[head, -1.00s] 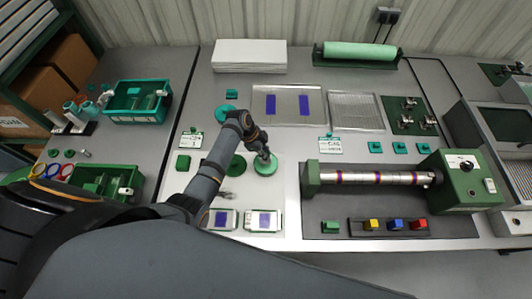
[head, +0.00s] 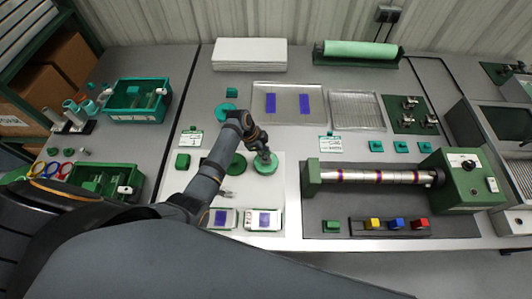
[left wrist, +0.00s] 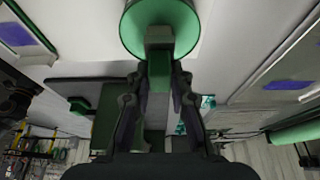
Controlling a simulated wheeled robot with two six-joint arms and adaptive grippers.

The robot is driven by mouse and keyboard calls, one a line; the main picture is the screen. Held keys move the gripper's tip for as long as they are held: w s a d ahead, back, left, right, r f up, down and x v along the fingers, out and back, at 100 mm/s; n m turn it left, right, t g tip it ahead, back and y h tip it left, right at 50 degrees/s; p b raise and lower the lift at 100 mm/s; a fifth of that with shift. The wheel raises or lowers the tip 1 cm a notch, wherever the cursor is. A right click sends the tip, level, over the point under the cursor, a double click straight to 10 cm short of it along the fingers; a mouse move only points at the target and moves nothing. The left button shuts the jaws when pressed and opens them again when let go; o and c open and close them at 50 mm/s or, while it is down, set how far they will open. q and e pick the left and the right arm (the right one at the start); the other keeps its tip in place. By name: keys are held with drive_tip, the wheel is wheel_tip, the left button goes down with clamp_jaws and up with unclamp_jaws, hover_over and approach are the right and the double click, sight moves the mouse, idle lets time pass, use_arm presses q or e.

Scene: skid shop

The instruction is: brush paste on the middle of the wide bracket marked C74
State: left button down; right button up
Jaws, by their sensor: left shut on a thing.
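My left gripper (head: 263,154) is over a round green pot (head: 266,166) on the white mat (head: 280,190). In the left wrist view the gripper (left wrist: 160,88) is shut on a brush-like tool with a green handle (left wrist: 159,72) and grey end. That end overlaps the round green pot (left wrist: 160,12); whether it touches paste is hidden. Two small metal plates with purple squares, a left one (head: 213,226) and a right one (head: 251,224), lie at the mat's front. I cannot read C74 on anything. My right gripper is not in view.
A dark green disc (head: 237,162) lies left of the pot. Behind is a metal tray (head: 287,117) with two purple patches. A roller machine (head: 375,176) stands at right. Green bins (head: 137,117) and a tape-roll area are at left. The mat right of the plates is clear.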

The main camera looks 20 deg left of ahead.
use_arm(q)
drive_tip(key=shift+f, duration=0.35)
drive_tip(key=shift+f, duration=0.1)
idle(1.3)
wheel_tip(320, 180, up, 7)
drive_tip(key=p, duration=0.7)
idle(0.4)
idle(0.3)
